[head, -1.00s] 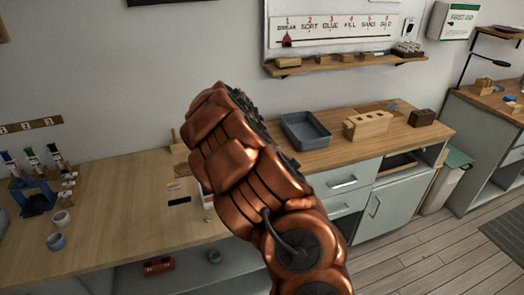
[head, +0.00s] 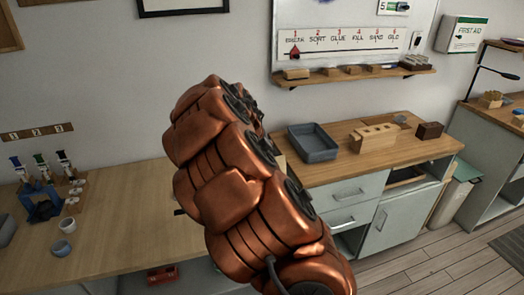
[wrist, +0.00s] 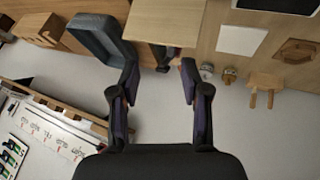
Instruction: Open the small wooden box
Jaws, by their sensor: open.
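My gripper (wrist: 159,76) shows in the wrist view with its two dark fingers wide apart and nothing between the tips. A pale, flat-faced wooden piece (wrist: 165,20) lies beyond the fingertips, cut by the top edge; I cannot tell whether it is the small wooden box. In the head view, a small dark brown box (head: 429,130) sits at the right of the cabinet's wooden top, looking closed. A pale wooden block with holes (head: 373,138) is left of it. My copper arm hides the gripper and part of the counter in the head view.
A grey tray (head: 313,143) stands on the cabinet top and shows in the wrist view (wrist: 98,36). A wall shelf (head: 352,76) holds small blocks. The left bench (head: 120,225) carries cups and a blue rack (head: 42,203). Its middle is largely clear.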

